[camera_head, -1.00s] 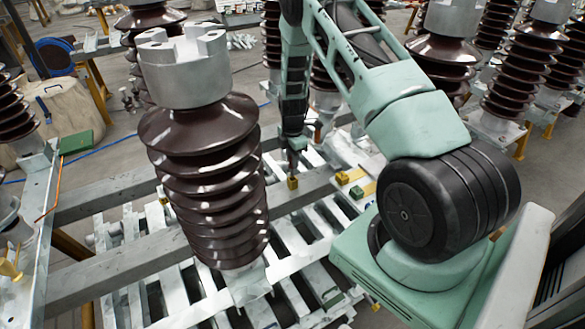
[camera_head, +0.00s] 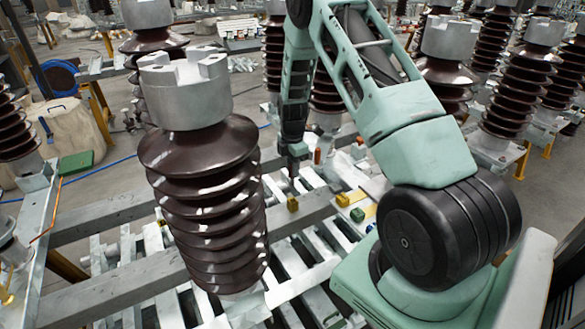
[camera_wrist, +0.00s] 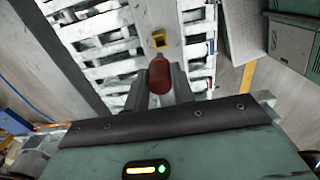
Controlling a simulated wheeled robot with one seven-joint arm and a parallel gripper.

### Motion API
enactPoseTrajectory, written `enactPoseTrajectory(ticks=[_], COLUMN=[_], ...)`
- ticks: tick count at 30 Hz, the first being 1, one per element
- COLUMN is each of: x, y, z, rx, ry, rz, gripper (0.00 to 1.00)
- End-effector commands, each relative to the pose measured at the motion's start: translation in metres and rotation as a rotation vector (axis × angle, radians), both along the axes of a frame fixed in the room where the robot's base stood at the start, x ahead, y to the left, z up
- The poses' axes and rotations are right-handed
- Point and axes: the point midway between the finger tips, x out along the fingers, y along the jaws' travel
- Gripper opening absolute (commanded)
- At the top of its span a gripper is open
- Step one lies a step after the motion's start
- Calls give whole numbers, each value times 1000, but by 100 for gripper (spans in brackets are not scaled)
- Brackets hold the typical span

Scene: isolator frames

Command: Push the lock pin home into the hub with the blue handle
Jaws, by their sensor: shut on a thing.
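My gripper (camera_wrist: 160,85) is shut on a dark red cylinder (camera_wrist: 160,76), held between its two grey fingers in the wrist view. In the head view, my gripper (camera_head: 293,162) points down over the slatted metal frame, above a small yellow block (camera_head: 292,203). The block also shows just past the red cylinder's tip in the wrist view (camera_wrist: 158,40). I cannot tell whether the cylinder touches the block. A round blue thing (camera_head: 58,77) stands at the far left, and a small blue handle (camera_head: 45,126) sits on a beige sack-like form. I cannot identify the lock pin or hub with certainty.
A large brown ribbed insulator (camera_head: 205,200) with a grey cap stands close, left of my arm. More insulators (camera_head: 512,85) stand behind and right. Yellow and green blocks (camera_head: 357,214) and a small orange-red thing (camera_head: 317,156) lie right of my gripper. Grey beams (camera_head: 110,275) cross below.

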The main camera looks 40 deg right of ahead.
Motion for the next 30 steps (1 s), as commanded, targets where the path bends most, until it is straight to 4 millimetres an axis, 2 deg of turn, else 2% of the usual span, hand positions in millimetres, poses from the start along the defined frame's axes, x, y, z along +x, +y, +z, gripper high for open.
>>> enactPoseTrajectory(ticks=[3,18,30], x=[0,0,2], y=[0,0,1], z=[13,50,53], rx=[0,-1,0], ry=[-1,-2,-1], rz=[1,0,4], gripper=[0,0,0])
